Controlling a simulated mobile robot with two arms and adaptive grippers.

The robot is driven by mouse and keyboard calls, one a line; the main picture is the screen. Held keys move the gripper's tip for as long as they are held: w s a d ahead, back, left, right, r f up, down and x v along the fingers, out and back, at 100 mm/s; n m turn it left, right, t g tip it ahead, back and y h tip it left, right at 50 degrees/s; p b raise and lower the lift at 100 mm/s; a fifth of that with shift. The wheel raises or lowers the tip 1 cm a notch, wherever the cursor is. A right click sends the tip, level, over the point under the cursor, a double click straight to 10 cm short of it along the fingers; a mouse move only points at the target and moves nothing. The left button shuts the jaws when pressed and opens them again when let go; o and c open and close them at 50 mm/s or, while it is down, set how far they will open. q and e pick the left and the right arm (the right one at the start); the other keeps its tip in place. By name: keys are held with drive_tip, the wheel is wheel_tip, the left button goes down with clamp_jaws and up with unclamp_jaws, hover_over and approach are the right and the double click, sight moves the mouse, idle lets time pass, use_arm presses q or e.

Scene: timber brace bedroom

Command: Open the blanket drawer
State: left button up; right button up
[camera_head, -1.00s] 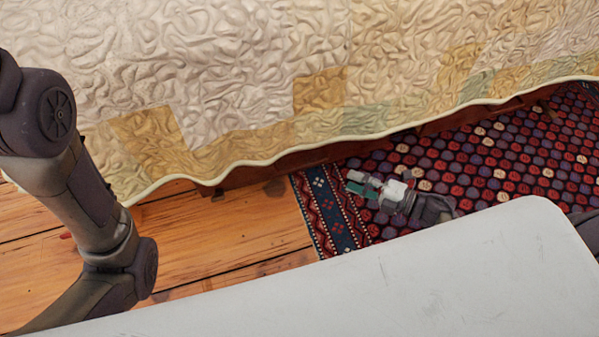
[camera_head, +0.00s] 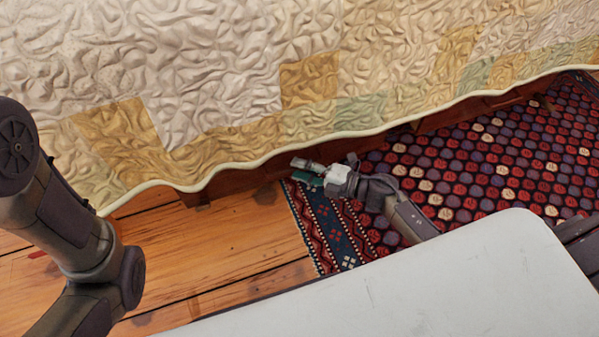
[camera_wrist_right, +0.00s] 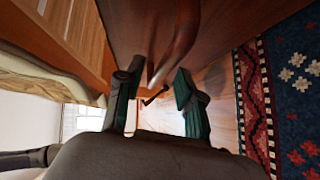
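A reddish-brown wooden drawer front (camera_head: 238,181) shows below the quilt's hem under the bed; the quilt hides its upper part. In the right wrist view the wood (camera_wrist_right: 225,22) fills the top, and a curved wooden handle (camera_wrist_right: 181,45) reaches down toward my fingers. My right gripper (camera_head: 308,168) is low beside the bed, just below the hem. In the wrist view my right gripper (camera_wrist_right: 154,84) has its fingers apart, with the handle's end seen near the gap. I cannot tell whether they touch. My left arm is at the left; its gripper is out of view.
A patterned quilt (camera_head: 220,80) covers the bed and hangs over its side. A red and blue rug (camera_head: 480,165) lies at the right. Bare floorboards (camera_head: 230,240) are clear at the left. A small dark handle (camera_wrist_right: 155,96) shows farther along.

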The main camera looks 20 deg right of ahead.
drive_tip(key=shift+w+a, duration=0.2)
drive_tip(key=shift+a, duration=0.05)
clamp_jaws()
idle(0.3)
